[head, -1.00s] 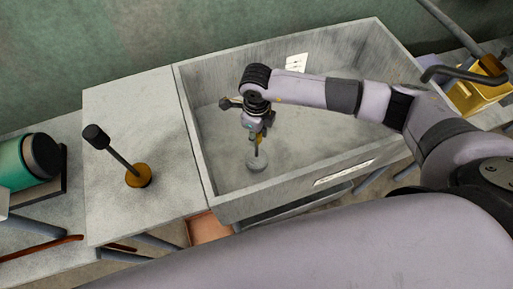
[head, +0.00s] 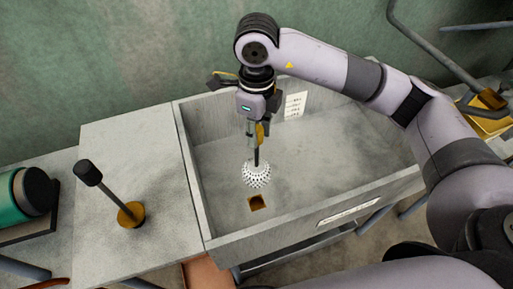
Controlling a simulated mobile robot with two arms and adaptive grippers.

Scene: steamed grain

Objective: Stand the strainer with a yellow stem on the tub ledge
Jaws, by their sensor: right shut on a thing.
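My right gripper (head: 256,133) is shut on a strainer (head: 256,176) and holds it above the tub floor. The strainer has a pale, dotted, rounded head at the bottom and a thin upright stem. The stem looks dark low down, with yellow beside the fingers; whether that yellow is stem or gripper is hard to tell. The flat grey ledge (head: 135,155) adjoins the tub on the left. My left gripper is not in view.
On the ledge stands a piece with a brass-coloured base (head: 131,214) and a tilted dark stem with a black knob (head: 88,172). A green cylinder (head: 22,192) lies at far left. The ledge's back half is clear. The tub walls are raised.

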